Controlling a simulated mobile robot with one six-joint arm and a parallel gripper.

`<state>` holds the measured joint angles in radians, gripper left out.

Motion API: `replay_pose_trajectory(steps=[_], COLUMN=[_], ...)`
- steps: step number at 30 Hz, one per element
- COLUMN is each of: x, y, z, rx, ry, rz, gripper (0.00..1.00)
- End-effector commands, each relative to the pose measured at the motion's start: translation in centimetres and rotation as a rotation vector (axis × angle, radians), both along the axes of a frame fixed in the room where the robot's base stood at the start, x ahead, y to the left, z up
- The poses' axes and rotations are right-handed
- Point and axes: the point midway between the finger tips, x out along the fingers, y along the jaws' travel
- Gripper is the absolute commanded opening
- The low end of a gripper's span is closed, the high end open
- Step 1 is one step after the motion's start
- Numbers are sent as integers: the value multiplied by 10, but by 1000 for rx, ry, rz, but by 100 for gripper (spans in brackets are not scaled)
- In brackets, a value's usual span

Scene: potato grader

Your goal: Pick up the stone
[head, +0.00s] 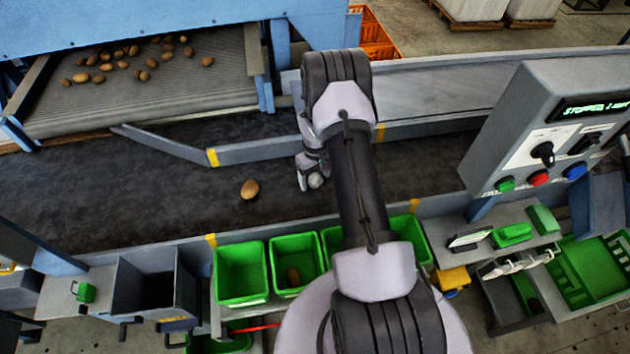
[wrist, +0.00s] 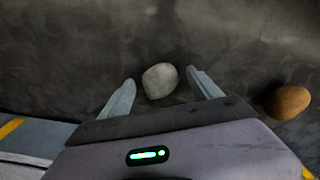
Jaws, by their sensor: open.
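The stone (wrist: 160,81) is pale grey and rounded. In the wrist view it lies on the dark belt between and just beyond the two fingertips of my gripper (wrist: 162,88). I cannot tell whether either finger touches it. In the head view the stone (head: 316,180) shows small and pale beside my gripper (head: 308,182), partly hidden by the arm. My gripper is open, low over the belt, with nothing gripped.
A brown potato (head: 250,189) lies on the dark belt (head: 120,190), left of my gripper; one also shows at right in the wrist view (wrist: 287,102). A grey diverter rail (head: 260,152) runs behind. Green bins (head: 241,271) line the front. A control panel (head: 545,130) stands right.

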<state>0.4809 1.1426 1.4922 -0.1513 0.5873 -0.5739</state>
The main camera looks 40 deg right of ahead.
Motion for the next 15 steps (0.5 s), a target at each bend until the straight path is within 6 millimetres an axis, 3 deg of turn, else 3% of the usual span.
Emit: replay_pose_trajectory(steps=[5,15], x=[0,0], y=[0,0], z=[1,1], rx=[0,0], ry=[-1,0], rz=[0,0], gripper=[73,6])
